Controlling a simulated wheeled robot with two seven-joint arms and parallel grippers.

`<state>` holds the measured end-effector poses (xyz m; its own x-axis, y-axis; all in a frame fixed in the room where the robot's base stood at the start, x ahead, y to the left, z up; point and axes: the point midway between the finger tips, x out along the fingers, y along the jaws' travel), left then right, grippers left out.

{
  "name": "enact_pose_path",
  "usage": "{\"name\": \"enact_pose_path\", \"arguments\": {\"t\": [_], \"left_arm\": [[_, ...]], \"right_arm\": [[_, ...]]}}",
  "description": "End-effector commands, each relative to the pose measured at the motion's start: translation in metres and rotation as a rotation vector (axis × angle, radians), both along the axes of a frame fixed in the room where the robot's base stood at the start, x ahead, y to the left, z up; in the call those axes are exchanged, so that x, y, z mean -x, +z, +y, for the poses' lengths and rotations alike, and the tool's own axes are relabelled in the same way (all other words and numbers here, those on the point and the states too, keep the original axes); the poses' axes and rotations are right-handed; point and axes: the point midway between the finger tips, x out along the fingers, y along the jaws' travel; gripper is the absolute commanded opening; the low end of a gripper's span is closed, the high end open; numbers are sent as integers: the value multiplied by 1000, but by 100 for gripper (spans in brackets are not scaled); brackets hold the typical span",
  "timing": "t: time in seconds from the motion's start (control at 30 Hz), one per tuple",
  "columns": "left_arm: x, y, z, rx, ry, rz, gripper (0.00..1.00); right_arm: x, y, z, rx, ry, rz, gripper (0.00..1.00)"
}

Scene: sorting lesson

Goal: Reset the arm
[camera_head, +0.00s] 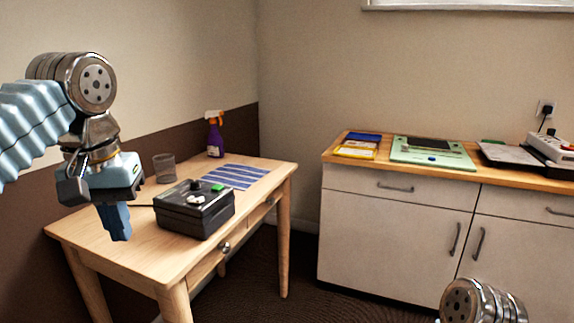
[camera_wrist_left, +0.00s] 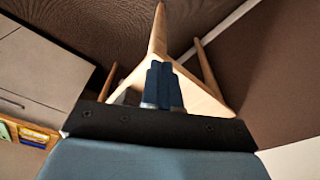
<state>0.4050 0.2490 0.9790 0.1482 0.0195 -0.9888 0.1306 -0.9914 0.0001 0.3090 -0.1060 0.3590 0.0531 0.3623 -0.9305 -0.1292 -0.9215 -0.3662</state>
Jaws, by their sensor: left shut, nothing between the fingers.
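My left gripper (camera_head: 117,236) hangs from the arm that comes in from the left in the head view. Its blue fingers point down and are together, with nothing between them. It appears in front of the left part of the wooden table (camera_head: 115,255). The shut fingers also show in the left wrist view (camera_wrist_left: 162,86), with table legs and the dark floor beyond. Of my right arm, only a metal joint shows at the bottom right of the head view. The right gripper is out of view.
The table holds a black box with knobs (camera_head: 195,212), a clear cup (camera_head: 164,168), a purple spray bottle (camera_head: 215,138) and a blue striped mat (camera_head: 236,176). A white cabinet (camera_head: 385,235) stands at right with books (camera_head: 358,152) and a green board (camera_head: 410,156) on top. Dark floor lies between.

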Motion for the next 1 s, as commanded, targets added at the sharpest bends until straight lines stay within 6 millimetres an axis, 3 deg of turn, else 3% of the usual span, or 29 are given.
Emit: {"name": "enact_pose_path", "arguments": {"t": [0.27, 0.43, 0.67, 0.77, 0.87, 1.0], "left_arm": [[-30, -34, -16, 2, -43, 7, 0], [-52, -66, -29, 6, -78, 12, 0], [-92, -145, -57, 37, -146, 28, 0], [-107, -198, -72, 66, -181, 41, 0], [-117, -271, -90, 113, -215, 61, 0], [-104, -393, -114, 211, -231, 85, 0]], "right_arm": [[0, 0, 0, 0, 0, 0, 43], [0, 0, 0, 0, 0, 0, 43], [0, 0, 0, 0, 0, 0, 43], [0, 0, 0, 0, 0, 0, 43], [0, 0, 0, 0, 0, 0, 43], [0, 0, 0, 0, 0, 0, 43]]}}
